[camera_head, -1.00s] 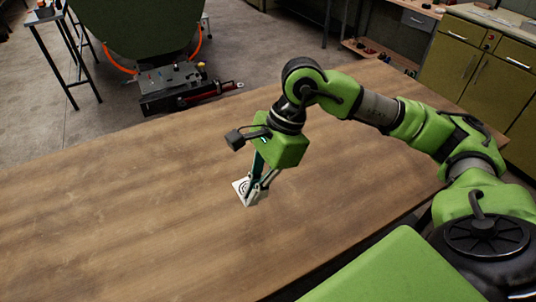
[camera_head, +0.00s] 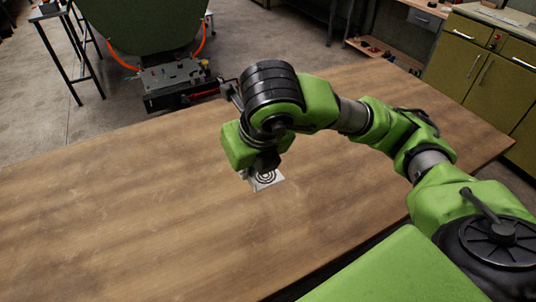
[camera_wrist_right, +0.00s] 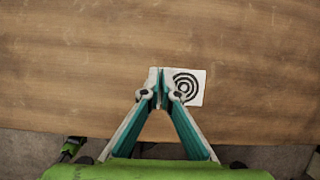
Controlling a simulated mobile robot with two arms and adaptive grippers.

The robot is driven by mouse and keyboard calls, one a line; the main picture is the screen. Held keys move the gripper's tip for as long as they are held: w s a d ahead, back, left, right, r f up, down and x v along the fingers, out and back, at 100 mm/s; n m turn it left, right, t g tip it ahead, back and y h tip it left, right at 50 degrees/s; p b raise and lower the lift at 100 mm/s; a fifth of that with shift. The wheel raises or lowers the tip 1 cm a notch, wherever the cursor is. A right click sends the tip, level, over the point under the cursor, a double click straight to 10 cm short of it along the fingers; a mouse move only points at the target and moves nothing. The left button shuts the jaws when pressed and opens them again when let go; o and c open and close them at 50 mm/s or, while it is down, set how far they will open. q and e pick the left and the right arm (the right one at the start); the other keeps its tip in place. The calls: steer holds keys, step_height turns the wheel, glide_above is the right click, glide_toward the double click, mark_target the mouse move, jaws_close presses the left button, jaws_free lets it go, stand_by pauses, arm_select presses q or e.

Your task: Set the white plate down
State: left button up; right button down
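The white plate (camera_head: 268,180) has black concentric rings on its face and is at my right gripper's tips, over the wooden table. It also shows in the right wrist view (camera_wrist_right: 190,86), ringed face toward the camera, mostly to the right of the fingers. My right gripper (camera_wrist_right: 160,92) has its fingertips drawn together at the plate's left part and appears shut on it. I cannot tell whether the plate touches the table. My left gripper is not in view.
The wooden table (camera_head: 120,220) is clear around the plate, with wide free room to the left. Beyond its far edge stand a dark equipment base (camera_head: 178,80) and a black-legged stand (camera_head: 62,50). Green cabinets (camera_head: 480,75) are at the right.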

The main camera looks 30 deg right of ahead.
steer(key=w+d+f, duration=0.1)
steer(key=w+f, duration=0.2)
steer(key=w, duration=0.1)
steer(key=w+d+f+p, duration=0.1)
steer(key=w+d+f, duration=0.1)
steer(key=w, duration=0.2)
steer(key=w+d+f+p, duration=0.1)
steer(key=w+d+f, duration=0.1)
steer(key=w+f, duration=0.1)
steer(key=shift+w+f, duration=0.35)
steer(key=shift+w, duration=0.1)
steer(key=shift+w+d+f, duration=0.1)
steer(key=shift+w+f, duration=0.05)
steer(key=shift+f, duration=0.05)
steer(key=shift+s+p+x, duration=0.2)
steer(key=shift+p+x, duration=0.1)
steer(key=shift+x, duration=0.65)
steer(key=shift+s+p+x, duration=0.2)
steer(key=shift+p+x, duration=0.05)
steer(key=shift+x, duration=0.75)
steer(key=shift+f, duration=0.15)
steer(key=shift+f, duration=0.15)
steer(key=c, duration=2.3)
jaws_free()
